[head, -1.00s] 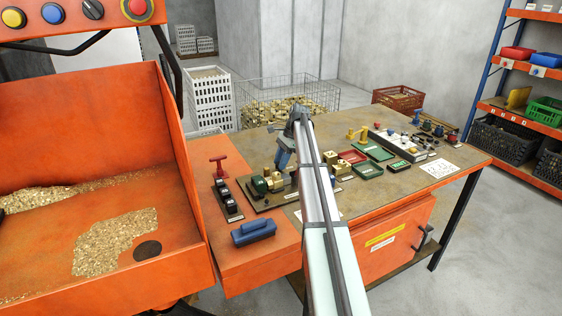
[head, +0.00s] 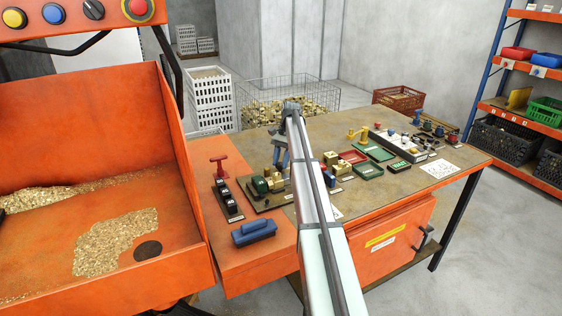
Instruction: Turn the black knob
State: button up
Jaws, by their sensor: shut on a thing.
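My gripper (head: 282,166) points down over the dark fixture plate (head: 262,204) at the left part of the workbench. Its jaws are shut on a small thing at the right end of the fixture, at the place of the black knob. The knob itself is hidden behind the fingers and my arm, so its angle cannot be told. On the fixture, left of the gripper, sit a green block (head: 260,185) and brass parts (head: 273,181).
A black switch strip (head: 227,200), a red T-handle (head: 219,166) and a blue block (head: 254,231) are to the left. Brass blocks (head: 338,166), a red tray (head: 353,156) and green trays (head: 380,152) stand right of my arm. The bench's rear middle is clear.

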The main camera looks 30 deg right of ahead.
jog(key=shift+n, duration=0.5)
jog(key=o, duration=1)
jog(key=shift+o, duration=0.2)
jog(key=shift+w+r, duration=0.1)
jog(key=shift+w+d+r, duration=0.25)
jog(key=shift+d+r, duration=0.05)
jog(key=shift+r, duration=0.15)
jog(key=w+d, duration=0.2)
jog(key=d, duration=0.1)
jog(key=w+d, duration=0.2)
jog(key=d, duration=0.1)
jog(key=w+d, duration=0.3)
jog(key=shift+d+f, duration=0.1)
jog(key=shift+d, duration=0.05)
